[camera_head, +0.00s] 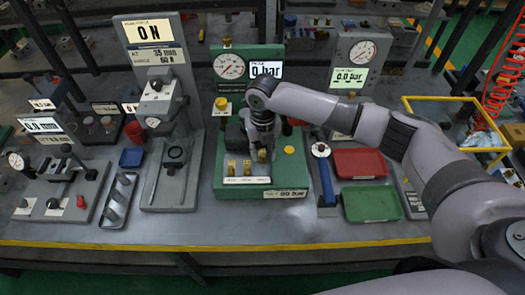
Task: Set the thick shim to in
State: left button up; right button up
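Small brass pieces (232,168) and (247,169), which look like the shims, stand above a white label strip (247,181) on the front of the green station (215,186). The label text is too small to read, so I cannot tell which is the thick shim. My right gripper (262,154) points down over the station, just right of these pieces. Another brass-coloured piece shows at its fingertips. Whether the fingers are closed on it is too small to tell. The arm and gripper hide part of the station behind. My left gripper is not in view.
The station's gauge (229,66) stands behind, with a display reading 0 bar (267,69). A yellow knob (289,150) is to the right. A blue-handled tool (324,172), a red tray (360,162) and a green tray (371,203) lie further right. The front bench strip is clear.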

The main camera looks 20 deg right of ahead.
aim_at(262, 154)
jog(key=shift+s+a, duration=0.1)
jog(key=shift+s, duration=0.05)
jog(key=shift+r, duration=0.15)
notch_tip(262, 154, up, 12)
dwell(0.4)
dwell(0.4)
